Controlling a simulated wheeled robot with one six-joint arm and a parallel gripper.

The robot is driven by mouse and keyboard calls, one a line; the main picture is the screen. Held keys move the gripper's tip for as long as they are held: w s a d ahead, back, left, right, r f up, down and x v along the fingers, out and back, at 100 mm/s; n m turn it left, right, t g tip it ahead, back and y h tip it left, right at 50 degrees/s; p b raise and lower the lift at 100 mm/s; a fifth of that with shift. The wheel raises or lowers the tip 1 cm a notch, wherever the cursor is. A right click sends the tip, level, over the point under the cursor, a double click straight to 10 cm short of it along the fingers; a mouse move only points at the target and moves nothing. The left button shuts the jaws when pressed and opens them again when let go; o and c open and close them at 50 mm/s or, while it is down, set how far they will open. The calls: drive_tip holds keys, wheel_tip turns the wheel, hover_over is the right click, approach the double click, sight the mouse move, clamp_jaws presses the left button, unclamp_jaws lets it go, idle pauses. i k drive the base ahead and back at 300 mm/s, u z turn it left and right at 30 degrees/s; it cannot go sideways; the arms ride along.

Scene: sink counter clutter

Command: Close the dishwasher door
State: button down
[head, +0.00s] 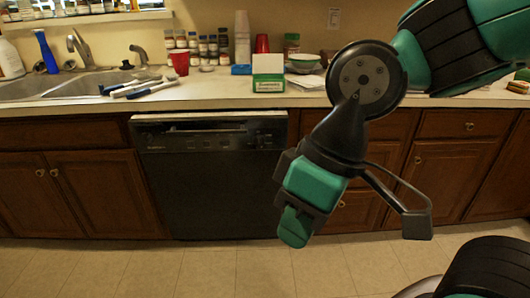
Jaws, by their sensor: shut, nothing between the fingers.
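The black dishwasher (208,185) is built in under the counter, left of my gripper in the head view. Its door looks upright and flush or nearly flush with the cabinets; I cannot tell whether a small gap is left at the top. A control strip and a dark handle recess run along its upper part. My gripper (294,228) points down in front of the dishwasher's right edge and the cabinet beside it. It is shut and empty, and appears apart from the door. My arm hides part of the drawers behind it.
Brown cabinets (75,190) flank the dishwasher. The counter above holds a sink (85,84), brushes (140,88), a red cup (180,63), several jars, a green and white box (268,74) and a bowl (303,61). The tiled floor (200,268) in front is clear.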

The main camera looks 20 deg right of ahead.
sight(200, 186)
drive_tip(key=u, duration=0.35)
drive_tip(key=i, duration=0.9)
drive_tip(key=z, duration=0.45)
